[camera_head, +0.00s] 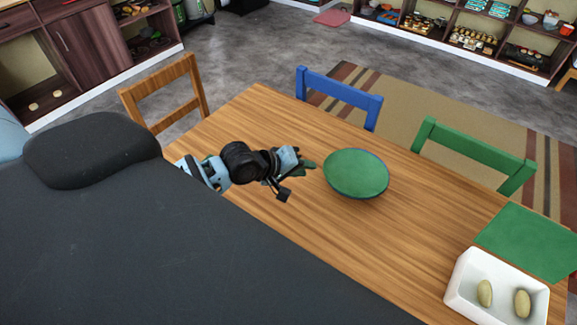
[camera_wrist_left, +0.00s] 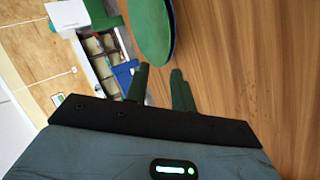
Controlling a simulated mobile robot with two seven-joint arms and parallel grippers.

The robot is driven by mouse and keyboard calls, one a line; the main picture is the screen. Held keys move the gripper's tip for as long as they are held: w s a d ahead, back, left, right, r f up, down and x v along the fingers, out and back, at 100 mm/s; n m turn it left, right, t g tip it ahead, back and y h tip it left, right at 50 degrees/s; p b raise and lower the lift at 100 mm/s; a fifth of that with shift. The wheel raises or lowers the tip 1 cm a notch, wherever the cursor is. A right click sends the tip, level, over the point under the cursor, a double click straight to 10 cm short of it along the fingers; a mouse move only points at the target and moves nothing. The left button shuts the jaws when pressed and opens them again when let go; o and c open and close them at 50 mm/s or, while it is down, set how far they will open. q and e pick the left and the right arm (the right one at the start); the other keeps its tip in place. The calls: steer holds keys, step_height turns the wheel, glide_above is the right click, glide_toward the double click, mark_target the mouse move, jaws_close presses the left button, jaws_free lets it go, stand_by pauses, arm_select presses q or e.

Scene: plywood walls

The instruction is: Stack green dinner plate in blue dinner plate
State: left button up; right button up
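The green dinner plate (camera_head: 356,172) lies on the wooden table, right of my left gripper. A thin blue rim, the blue dinner plate (camera_head: 360,197), shows around its lower edge, so the green plate sits in the blue one. The left wrist view also shows the green plate (camera_wrist_left: 149,28) with the blue edge beside it. My left gripper (camera_head: 306,165) is just left of the plates, apart from them. Its two fingers (camera_wrist_left: 158,72) are spread with nothing between them. Most of the blue plate is hidden. My right gripper is not in view.
A white tray (camera_head: 457,300) with two pale oval objects and a green placemat (camera_head: 530,243) lie at the table's right. Blue (camera_head: 339,88), green (camera_head: 475,152) and wooden (camera_head: 160,95) chairs line the far and left sides. Table around the plates is clear.

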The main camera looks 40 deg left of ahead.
arm_select(q)
steer(key=v, duration=0.4)
steer(key=shift+s+a+r, duration=0.1)
steer(key=shift+s+r, duration=0.1)
steer(key=shift+s, duration=0.05)
